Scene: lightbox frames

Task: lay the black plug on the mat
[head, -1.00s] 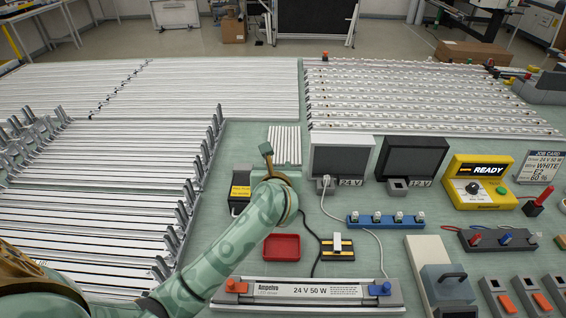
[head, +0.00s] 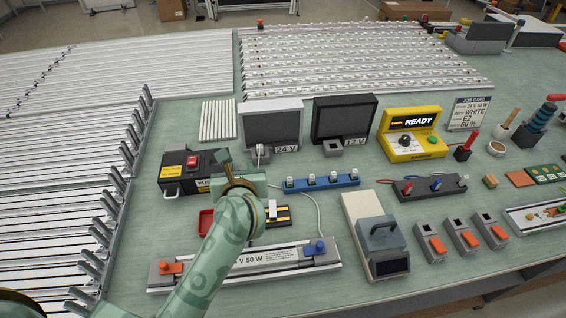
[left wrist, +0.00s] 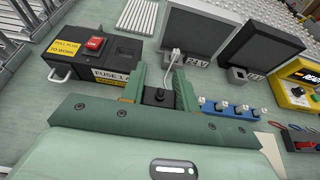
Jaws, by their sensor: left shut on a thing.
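My left gripper (head: 226,160) is beside the right end of the black fuse box (head: 190,170). In the left wrist view its two green fingers (left wrist: 162,92) are shut on a small black piece, which looks like the black plug (left wrist: 159,97). The plug is mostly hidden in the head view. A pale ribbed pad (head: 217,120), which may be the mat, lies on the bench behind the fuse box; it also shows at the top of the left wrist view (left wrist: 137,18). My right gripper is not in view.
The 24 V unit (head: 272,122) and its white plug (left wrist: 176,56) stand just right of the gripper. Racks of white strips fill the left.

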